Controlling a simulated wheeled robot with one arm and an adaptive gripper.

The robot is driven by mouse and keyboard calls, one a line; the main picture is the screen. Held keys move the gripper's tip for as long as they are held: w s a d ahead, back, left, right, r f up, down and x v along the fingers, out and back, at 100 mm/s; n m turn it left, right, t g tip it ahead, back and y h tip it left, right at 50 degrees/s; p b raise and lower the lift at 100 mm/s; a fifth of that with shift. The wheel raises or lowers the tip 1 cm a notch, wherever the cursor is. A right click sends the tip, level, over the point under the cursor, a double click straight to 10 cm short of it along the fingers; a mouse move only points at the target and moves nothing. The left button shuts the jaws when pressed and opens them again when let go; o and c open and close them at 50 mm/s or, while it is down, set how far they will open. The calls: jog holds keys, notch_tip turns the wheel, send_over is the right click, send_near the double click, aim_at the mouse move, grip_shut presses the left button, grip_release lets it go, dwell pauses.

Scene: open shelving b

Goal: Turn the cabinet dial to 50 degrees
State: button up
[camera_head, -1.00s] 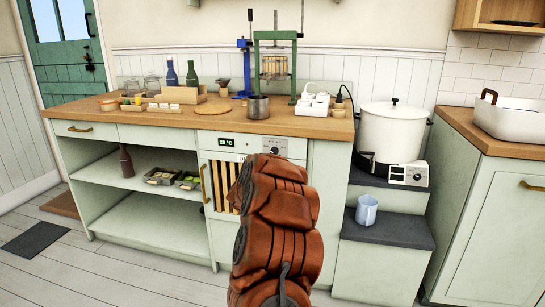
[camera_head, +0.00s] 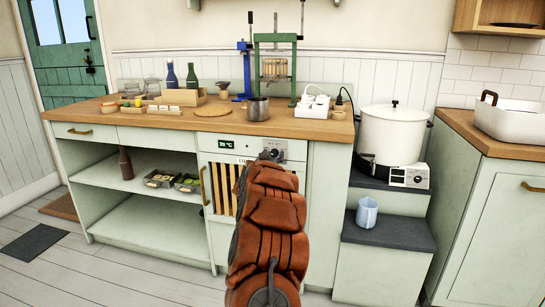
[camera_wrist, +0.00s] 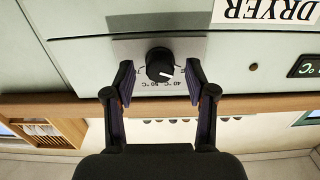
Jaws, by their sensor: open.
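The round black dial (camera_wrist: 159,65) sits on a light metal plate (camera_wrist: 190,48) on the pale green dryer cabinet front. In the wrist view, which is upside down, its white mark points down and to the right, toward small printed temperature labels. My gripper (camera_wrist: 160,80) is open, with one finger on each side of the dial; whether either finger touches it I cannot tell. In the head view the plate (camera_head: 295,149) shows just beyond the end of my arm, which hides most of my gripper. The green display (camera_head: 226,144) is left of the dial; its digits are hard to read.
The wooden worktop (camera_head: 330,131) overhangs just above the dial. A metal mug (camera_head: 258,109) stands on it near the front edge. A slatted door (camera_head: 222,188) lies below left. A white pot (camera_head: 392,135) and a pale blue jug (camera_head: 367,212) stand on steps to the right.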

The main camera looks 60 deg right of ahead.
jog(key=shift+c, duration=0.2)
grip_shut()
dwell(0.3)
jog(key=m+b, duration=0.1)
jog(key=m, duration=0.3)
jog(key=shift+m, duration=0.3)
jog(key=m+b, duration=0.2)
jog(key=m, duration=0.2)
jog(key=shift+f+m+b, duration=0.1)
jog(key=shift+m+b, duration=0.2)
jog(key=shift+b, duration=0.05)
jog(key=m+b, duration=0.3)
jog(key=m, duration=0.2)
jog(key=shift+s+f, duration=0.1)
jog(key=shift+s+d+m+b, duration=0.1)
jog(key=shift+m+b, duration=0.85)
jog(key=shift+m, duration=0.95)
